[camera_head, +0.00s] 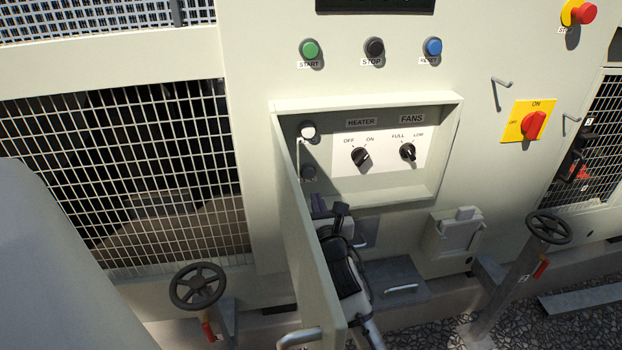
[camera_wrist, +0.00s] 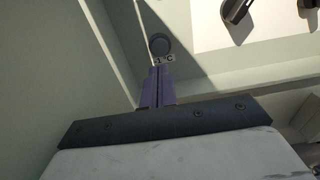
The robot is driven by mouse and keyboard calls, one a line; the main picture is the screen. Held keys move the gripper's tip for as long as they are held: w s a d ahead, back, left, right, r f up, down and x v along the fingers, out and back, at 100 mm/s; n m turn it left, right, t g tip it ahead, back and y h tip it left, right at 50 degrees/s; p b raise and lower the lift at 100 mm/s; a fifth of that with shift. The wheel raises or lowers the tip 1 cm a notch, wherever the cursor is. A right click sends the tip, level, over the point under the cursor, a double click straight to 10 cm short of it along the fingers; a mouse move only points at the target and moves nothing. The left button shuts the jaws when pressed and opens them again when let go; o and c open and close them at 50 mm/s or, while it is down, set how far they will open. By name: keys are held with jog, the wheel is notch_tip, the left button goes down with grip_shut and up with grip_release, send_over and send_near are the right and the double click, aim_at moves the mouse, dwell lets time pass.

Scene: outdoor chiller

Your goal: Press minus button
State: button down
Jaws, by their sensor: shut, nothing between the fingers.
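The same button (camera_head: 309,171) shows in the head view, low on the left side of the recessed control box, in shadow. A white round button (camera_head: 308,131) is above it. My gripper (camera_wrist: 161,72) is shut and empty, with its purple fingers pointing at the label just below the dark button. In the head view my gripper (camera_head: 319,203) is below the dark button. I cannot tell whether the fingertips touch the panel.
The open box door (camera_head: 309,240) stands close along the left of my gripper. The heater knob (camera_head: 361,156) and fans knob (camera_head: 408,152) are to the right. The box's lower ledge (camera_head: 395,196) runs beneath them. Start, stop (camera_head: 374,47) and reset buttons are above.

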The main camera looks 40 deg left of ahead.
aim_at(309, 175)
jog(key=p+x, duration=0.3)
jog(key=x, duration=0.4)
jog(key=shift+r+p, duration=0.1)
jog(key=shift+p, duration=0.2)
jog(key=shift+w+a, duration=0.35)
jog(key=shift+a, duration=0.05)
